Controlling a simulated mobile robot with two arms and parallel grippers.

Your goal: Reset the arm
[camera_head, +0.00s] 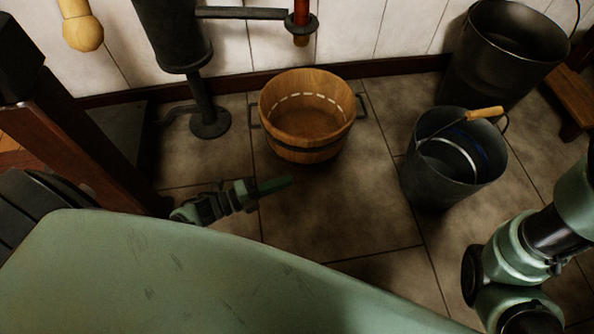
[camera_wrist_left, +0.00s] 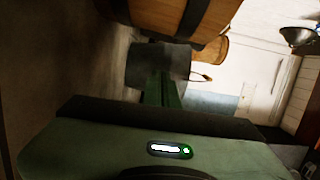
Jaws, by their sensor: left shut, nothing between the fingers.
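My left gripper (camera_head: 277,184) reaches in low over the tiled floor, just in front of a round wooden tub (camera_head: 308,143). Its green fingers are together with nothing between them. In the left wrist view the shut fingers (camera_wrist_left: 158,78) point away from the camera, and the wooden tub (camera_wrist_left: 180,14) fills the top. My right arm (camera_head: 515,250) comes in at the right edge with its links bent. Its gripper does not show.
A grey metal bucket (camera_head: 425,175) with a wooden handle grip stands right of the tub. A larger dark bin (camera_head: 490,75) stands behind it. A dark pump-like post (camera_head: 203,100) stands left of the tub. Bare tiles (camera_head: 335,215) lie between gripper and bucket.

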